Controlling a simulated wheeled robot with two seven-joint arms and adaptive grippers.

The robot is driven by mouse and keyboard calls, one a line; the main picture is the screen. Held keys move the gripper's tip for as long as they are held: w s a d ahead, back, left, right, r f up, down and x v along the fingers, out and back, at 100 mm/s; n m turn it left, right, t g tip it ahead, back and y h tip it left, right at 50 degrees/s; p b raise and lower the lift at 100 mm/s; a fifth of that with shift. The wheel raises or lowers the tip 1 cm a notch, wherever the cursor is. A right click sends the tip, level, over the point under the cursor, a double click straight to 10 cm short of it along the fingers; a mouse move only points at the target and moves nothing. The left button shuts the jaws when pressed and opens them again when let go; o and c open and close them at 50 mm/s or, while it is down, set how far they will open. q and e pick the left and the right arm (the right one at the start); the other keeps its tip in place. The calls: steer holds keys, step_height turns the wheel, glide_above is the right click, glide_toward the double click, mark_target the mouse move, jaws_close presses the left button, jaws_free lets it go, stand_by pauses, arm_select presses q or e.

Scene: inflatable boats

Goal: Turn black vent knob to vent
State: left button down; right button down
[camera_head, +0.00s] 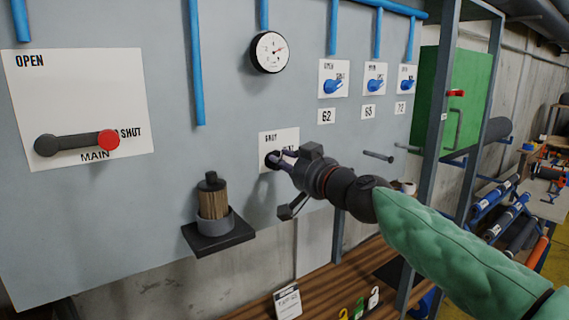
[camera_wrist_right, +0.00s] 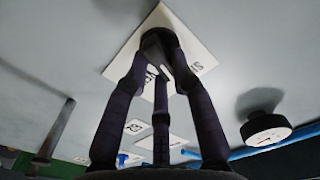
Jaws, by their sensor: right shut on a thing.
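The black vent knob (camera_head: 271,159) is on a white plate (camera_head: 279,140) on the grey panel, in the middle of the head view. The plate reads SHUT at its top left; the lettering at its right is partly covered. My right gripper (camera_head: 279,158) reaches in from the right and is shut on the knob. In the right wrist view, the fingers of my right gripper (camera_wrist_right: 162,50) meet at the white plate (camera_wrist_right: 190,42), and they hide most of the knob. My left gripper is not in view.
A MAIN lever with a red end (camera_head: 109,140) is at the left. A gauge (camera_head: 270,52) and several blue knobs (camera_head: 333,87) are above. A brush in a holder (camera_head: 214,200) stands on a small black shelf (camera_head: 218,235) left of my gripper. A peg (camera_head: 378,156) sticks out at the right.

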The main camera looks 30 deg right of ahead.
steer(key=m, duration=0.7)
steer(key=f+m, duration=0.1)
steer(key=m, duration=0.2)
steer(key=shift+d+m, duration=0.1)
steer(key=shift+m, duration=0.3)
stand_by(0.3)
steer(key=c, duration=1)
jaws_free()
steer(key=shift+c, duration=0.2)
steer(key=shift+r, duration=0.1)
steer(key=s, duration=1.2)
steer(key=shift+d, duration=0.45)
